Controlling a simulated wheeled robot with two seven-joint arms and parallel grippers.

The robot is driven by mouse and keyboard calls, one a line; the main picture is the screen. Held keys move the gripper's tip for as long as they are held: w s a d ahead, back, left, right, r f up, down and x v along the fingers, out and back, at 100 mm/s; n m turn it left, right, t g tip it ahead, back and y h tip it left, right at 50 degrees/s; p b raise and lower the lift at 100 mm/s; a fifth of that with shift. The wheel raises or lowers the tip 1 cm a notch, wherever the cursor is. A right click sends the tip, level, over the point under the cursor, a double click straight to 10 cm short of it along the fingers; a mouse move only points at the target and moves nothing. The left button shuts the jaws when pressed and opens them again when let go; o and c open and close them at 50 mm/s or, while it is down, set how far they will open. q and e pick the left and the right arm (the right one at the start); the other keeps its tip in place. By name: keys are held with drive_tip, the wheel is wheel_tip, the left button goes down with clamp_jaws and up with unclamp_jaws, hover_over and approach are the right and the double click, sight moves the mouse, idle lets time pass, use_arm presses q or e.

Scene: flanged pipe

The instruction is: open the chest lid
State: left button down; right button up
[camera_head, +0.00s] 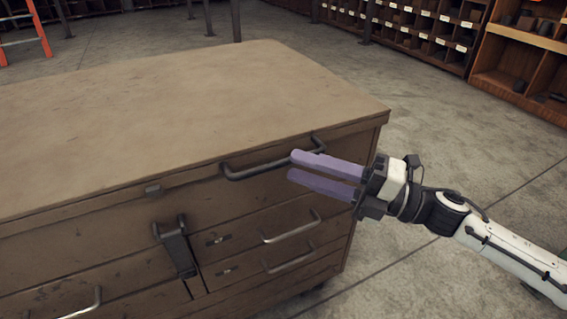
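The brown chest (140,112) fills the left and middle of the view, and its broad flat lid is down. A dark bar handle (252,171) sits on the front just under the lid's edge, toward the right corner. My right gripper (293,166) comes in from the right, with two purple fingers pointing left at the handle's right part. The fingers are apart with a narrow gap, and the upper one covers part of the handle. I cannot tell whether they touch it. A dark latch (175,245) hangs on the front, left of the handle. My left gripper is out of view.
Drawers with metal pulls (291,228) fill the chest's front below. The concrete floor (455,145) right of the chest is clear. Shelves with small bins (430,32) stand at the back right, and an orange ladder (40,30) at the back left.

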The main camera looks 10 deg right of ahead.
sight(289, 164)
drive_tip(key=shift+x, duration=2.25)
drive_tip(key=shift+c, duration=0.4)
clamp_jaws()
